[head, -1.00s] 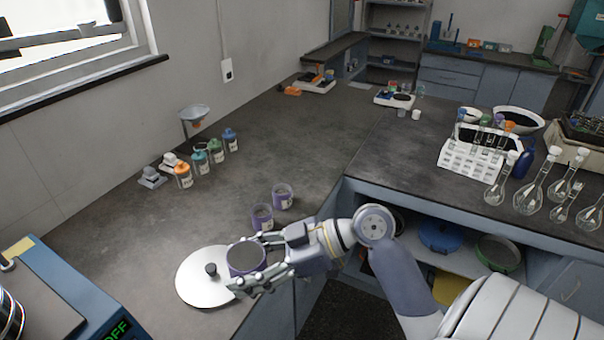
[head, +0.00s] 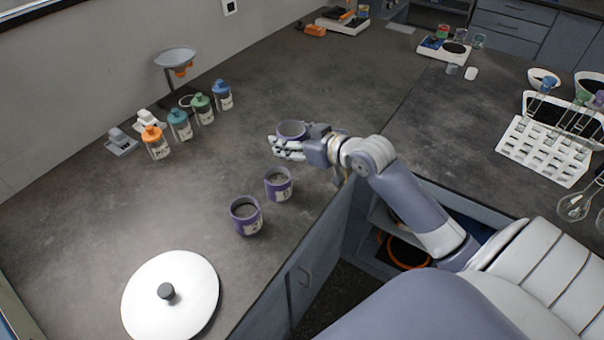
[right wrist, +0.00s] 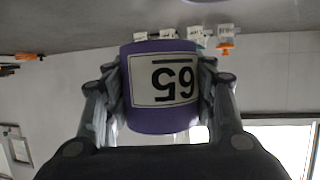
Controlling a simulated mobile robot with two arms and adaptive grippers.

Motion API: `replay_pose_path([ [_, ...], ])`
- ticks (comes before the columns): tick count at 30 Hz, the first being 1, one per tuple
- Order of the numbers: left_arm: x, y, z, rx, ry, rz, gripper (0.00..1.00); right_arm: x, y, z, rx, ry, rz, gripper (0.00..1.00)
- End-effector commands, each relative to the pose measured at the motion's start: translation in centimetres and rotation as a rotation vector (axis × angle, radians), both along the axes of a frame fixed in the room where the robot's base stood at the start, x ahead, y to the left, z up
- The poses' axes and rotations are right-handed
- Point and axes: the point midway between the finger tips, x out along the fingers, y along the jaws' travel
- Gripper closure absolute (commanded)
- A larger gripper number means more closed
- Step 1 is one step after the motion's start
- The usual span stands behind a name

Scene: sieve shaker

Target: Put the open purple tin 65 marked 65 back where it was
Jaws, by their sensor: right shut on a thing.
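The purple tin 65 (head: 291,130) is held in my right gripper (head: 290,146) above the dark bench. In the right wrist view the tin (right wrist: 160,115) shows its white label with 65 upside down, and the fingers (right wrist: 160,95) close on it from both sides. Two other open purple tins stand on the bench in front of the gripper: one nearer (head: 246,216) and one a little behind and to the right (head: 279,184). Both hold grey material; their label numbers are too small to read. My left gripper is not in view.
A white round lid with a dark knob (head: 170,294) lies at the front left. Several coloured-capped bottles (head: 180,124) and a funnel stand (head: 176,60) are by the wall. A white rack (head: 545,150) stands on the right. The bench (head: 330,85) behind the gripper is clear.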

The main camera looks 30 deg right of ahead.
Motion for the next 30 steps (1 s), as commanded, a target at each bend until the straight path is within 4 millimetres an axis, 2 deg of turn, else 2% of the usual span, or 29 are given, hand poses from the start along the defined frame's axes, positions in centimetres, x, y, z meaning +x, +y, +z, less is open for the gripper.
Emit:
replay_pose_path([
  [1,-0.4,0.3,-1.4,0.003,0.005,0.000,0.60,1.0,-1.2,-1.0,-0.008,-0.003,-0.043,0.75],
  [3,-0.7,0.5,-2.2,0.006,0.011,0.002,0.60,2.1,-2.7,-1.4,-0.009,-0.003,-0.099,0.75],
  [9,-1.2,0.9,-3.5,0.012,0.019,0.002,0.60,4.0,-5.2,-1.7,-0.004,-0.002,-0.187,0.75],
  [13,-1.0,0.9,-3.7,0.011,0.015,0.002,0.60,4.2,-5.6,-3.1,0.002,0.004,-0.204,0.75],
  [18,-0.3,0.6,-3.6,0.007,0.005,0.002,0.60,4.2,-5.6,-6.3,0.004,0.006,-0.204,0.75],
  [26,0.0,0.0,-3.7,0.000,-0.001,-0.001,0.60,4.2,-5.6,-8.6,0.003,0.004,-0.203,0.75],
  [30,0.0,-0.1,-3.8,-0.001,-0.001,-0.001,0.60,4.1,-5.6,-10.6,0.003,0.006,-0.203,0.75],
])
